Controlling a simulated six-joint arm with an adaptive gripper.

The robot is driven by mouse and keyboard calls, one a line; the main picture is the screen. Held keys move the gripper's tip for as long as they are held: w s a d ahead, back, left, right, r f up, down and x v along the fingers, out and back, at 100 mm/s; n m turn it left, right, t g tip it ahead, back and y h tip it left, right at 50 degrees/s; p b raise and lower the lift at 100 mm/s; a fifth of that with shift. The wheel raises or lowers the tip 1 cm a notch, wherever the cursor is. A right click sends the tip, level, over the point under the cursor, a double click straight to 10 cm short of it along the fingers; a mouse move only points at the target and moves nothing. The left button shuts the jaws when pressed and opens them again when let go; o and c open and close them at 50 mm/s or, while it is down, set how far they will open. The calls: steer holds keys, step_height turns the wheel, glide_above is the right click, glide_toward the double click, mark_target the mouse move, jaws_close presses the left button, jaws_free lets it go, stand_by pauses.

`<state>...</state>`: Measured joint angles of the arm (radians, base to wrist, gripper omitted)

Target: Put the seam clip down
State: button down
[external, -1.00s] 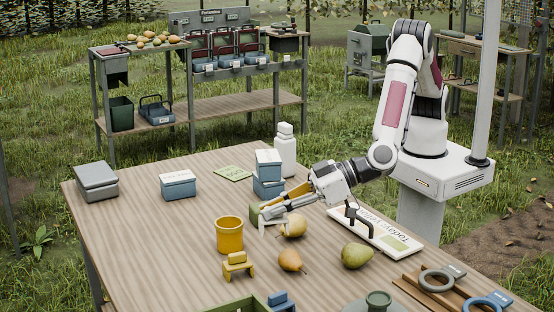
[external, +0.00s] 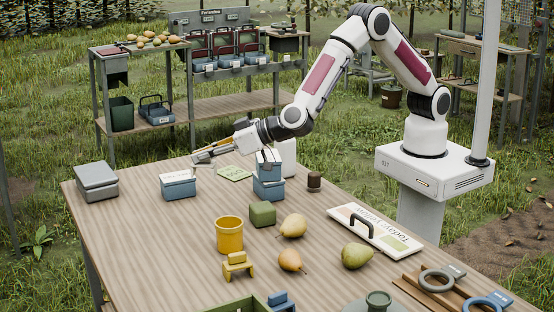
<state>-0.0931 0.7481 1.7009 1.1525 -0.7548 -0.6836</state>
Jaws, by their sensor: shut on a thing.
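My gripper (external: 212,153) is over the back left of the wooden table, above and just behind a blue lidded box (external: 178,184).
A green card (external: 234,173) lies between. A yellow cup (external: 229,235), green block (external: 262,213) and pears (external: 293,226) are nearer. Bare wood shows at centre left.

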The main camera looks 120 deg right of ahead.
steer(key=s+d+r, duration=0.2)
steer(key=s+d, duration=0.2)
steer(key=d, duration=0.8)
steer(key=s+d+r, duration=0.1)
steer(key=s+d, duration=0.3)
steer(key=d, duration=0.7)
steer(key=s+d+r, duration=0.2)
steer(key=s+d, duration=0.2)
steer(key=d, duration=0.8)
steer(key=s+f+n+t+y, duration=0.2)
steer(key=s+f+n+y, duration=0.2)
steer(key=s, duration=0.5)
steer(key=a+f+n+y, duration=0.3)
steer(key=a+f+y, duration=0.1)
steer(key=a, duration=0.5)
steer(key=shift+f+t, duration=0.15)
steer(key=shift+t, duration=0.15)
steer(key=shift+s, duration=0.1)
step_height(320, 180, down, 6)
steer(key=shift+f, duration=0.25)
